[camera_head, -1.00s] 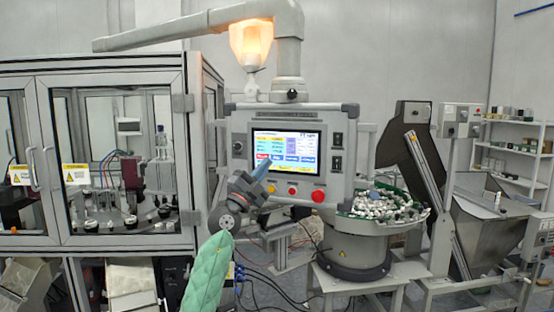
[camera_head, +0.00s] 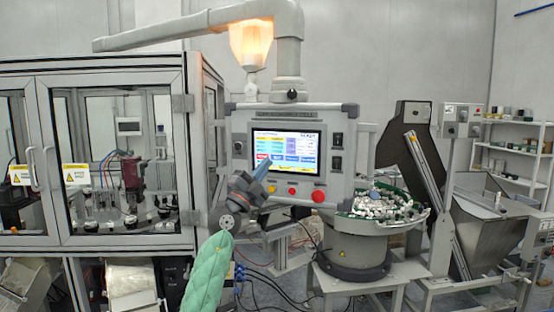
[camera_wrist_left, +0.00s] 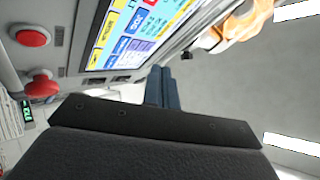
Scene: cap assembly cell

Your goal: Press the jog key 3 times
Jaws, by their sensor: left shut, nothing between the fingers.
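My right gripper is not in view.
Red buttons (camera_head: 318,195) sit on the panel below the screen. A glazed machine cabinet (camera_head: 90,245) stands at left. A bowl feeder (camera_head: 420,214) with white caps is at right. A lamp (camera_head: 250,44) hangs above the panel.

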